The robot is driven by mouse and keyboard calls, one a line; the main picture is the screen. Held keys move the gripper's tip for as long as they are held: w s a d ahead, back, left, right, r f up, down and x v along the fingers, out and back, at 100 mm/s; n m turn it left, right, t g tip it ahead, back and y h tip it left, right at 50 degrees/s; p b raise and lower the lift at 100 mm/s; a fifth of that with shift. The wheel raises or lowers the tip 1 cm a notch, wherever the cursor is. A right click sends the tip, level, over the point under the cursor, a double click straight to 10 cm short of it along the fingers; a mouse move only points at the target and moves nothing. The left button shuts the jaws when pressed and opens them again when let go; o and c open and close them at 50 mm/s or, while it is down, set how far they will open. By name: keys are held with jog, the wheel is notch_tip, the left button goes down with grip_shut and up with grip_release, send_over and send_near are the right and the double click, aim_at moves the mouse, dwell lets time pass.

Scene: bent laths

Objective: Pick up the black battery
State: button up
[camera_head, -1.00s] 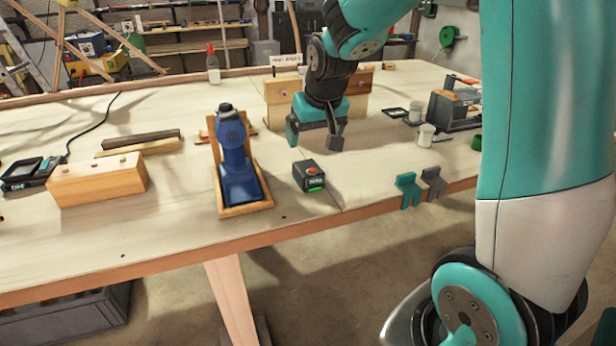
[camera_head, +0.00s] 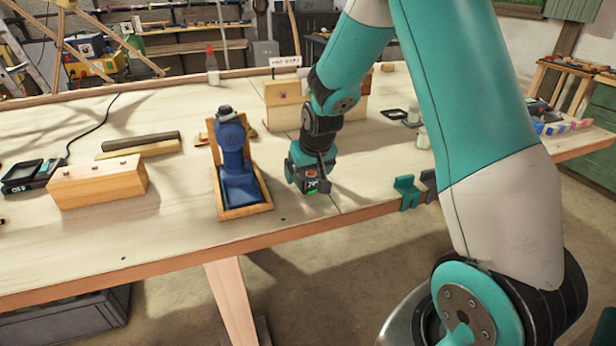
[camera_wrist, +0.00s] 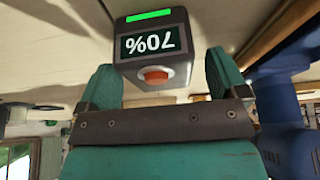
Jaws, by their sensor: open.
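The black battery (camera_head: 312,185) stands on the workbench near its front edge, right of the blue drill. In the wrist view the battery (camera_wrist: 150,72) shows a display reading 70%, a green light bar and an orange-red button. My gripper (camera_head: 310,178) is over the battery, partly covering it in the head view. In the wrist view my gripper (camera_wrist: 160,82) is open, with one teal finger on each side of the battery's near end. I cannot tell whether the fingers touch it.
A blue drill (camera_head: 232,150) stands in a wooden holder (camera_head: 246,209) close on the left. Teal clamps (camera_head: 407,192) sit at the front edge to the right. A wooden block (camera_head: 98,180) lies farther left. The bench (camera_head: 170,225) is clear at the front left.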

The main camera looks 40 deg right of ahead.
jog(key=c, duration=1.2)
jog(key=shift+r, duration=0.1)
